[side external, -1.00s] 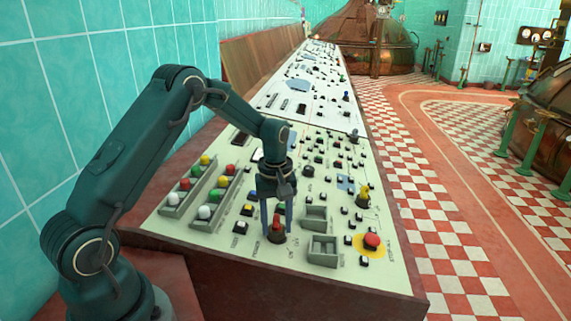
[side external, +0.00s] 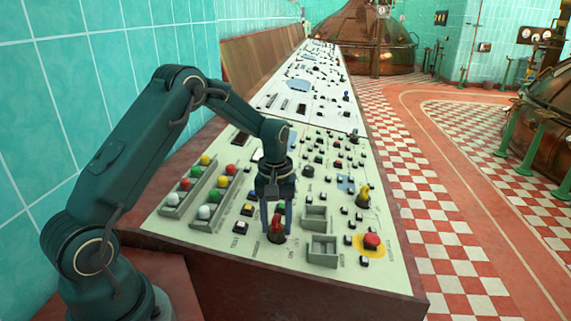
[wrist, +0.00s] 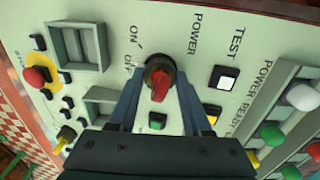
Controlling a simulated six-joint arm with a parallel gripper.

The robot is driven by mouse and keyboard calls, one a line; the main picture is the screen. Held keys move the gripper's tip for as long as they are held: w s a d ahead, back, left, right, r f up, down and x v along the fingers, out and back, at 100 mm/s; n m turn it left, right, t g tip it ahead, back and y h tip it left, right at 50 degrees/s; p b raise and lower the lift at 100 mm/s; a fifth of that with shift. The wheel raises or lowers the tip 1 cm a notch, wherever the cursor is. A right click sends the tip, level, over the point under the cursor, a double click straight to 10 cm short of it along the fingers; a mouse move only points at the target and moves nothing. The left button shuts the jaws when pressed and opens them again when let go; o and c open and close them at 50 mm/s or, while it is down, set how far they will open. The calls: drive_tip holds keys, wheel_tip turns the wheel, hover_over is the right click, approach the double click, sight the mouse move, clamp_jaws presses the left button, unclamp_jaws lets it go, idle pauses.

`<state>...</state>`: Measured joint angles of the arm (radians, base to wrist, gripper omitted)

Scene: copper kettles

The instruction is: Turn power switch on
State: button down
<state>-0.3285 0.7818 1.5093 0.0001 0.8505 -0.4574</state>
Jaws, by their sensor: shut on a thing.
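The power switch is a red rotary knob (wrist: 160,86) on a round dark base, with POWER, ON and OFF printed around it on the pale panel. It also shows in the side external view (side external: 277,221), low at the panel's near end. My gripper (side external: 277,230) points down over it from above. In the wrist view, my gripper's blue-grey fingers (wrist: 160,92) lie on either side of the red knob and are shut on it. The fingers partly hide the base, and I cannot tell exactly which label the knob points to.
Near the knob are a TEST button (wrist: 223,77), a green button (wrist: 157,121) and two grey recessed trays (side external: 322,250). A red emergency-style button (side external: 372,241) on yellow stands to the right. Coloured lamps (side external: 204,212) sit in holders on the left.

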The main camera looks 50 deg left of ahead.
drive_tip(key=shift+m, duration=3)
drive_tip(key=shift+c, duration=1.7)
unclamp_jaws()
drive_tip(key=shift+r, duration=2.6)
